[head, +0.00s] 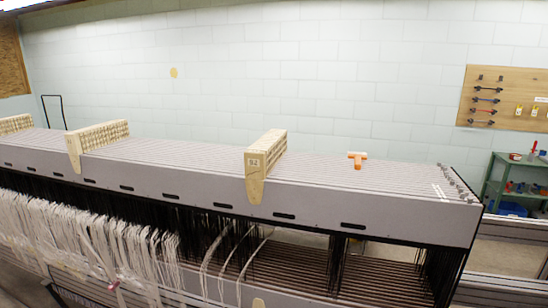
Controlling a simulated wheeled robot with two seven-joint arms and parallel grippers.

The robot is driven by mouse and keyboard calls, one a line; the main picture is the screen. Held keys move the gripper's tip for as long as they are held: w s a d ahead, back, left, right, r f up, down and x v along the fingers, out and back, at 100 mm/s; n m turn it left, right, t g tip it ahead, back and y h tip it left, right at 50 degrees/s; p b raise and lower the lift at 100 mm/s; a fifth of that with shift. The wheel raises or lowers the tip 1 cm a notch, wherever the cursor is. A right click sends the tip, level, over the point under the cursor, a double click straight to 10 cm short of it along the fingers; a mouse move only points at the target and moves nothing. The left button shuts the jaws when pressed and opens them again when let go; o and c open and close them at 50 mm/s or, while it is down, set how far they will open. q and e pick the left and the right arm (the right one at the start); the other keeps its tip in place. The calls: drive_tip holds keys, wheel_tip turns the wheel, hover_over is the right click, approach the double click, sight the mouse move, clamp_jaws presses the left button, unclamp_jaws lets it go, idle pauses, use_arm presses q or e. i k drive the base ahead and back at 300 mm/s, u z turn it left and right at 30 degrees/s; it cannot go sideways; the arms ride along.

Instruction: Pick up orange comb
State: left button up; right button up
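The orange comb (357,158) is a small T-shaped piece in the head view. It sits on the slatted top of the long grey loom frame (390,208), right of the middle. Nothing is touching it except the frame under it. Neither of my grippers shows in the head view.
Beige wooden blocks, one of them marked (256,163), stand along the frame's top left of the comb. White threads (90,230) hang at the front left. A tool board (505,98) and a green shelf (515,180) are at the right. The frame top around the comb is clear.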

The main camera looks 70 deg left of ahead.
sight(358, 156)
drive_tip(key=u, duration=2.2)
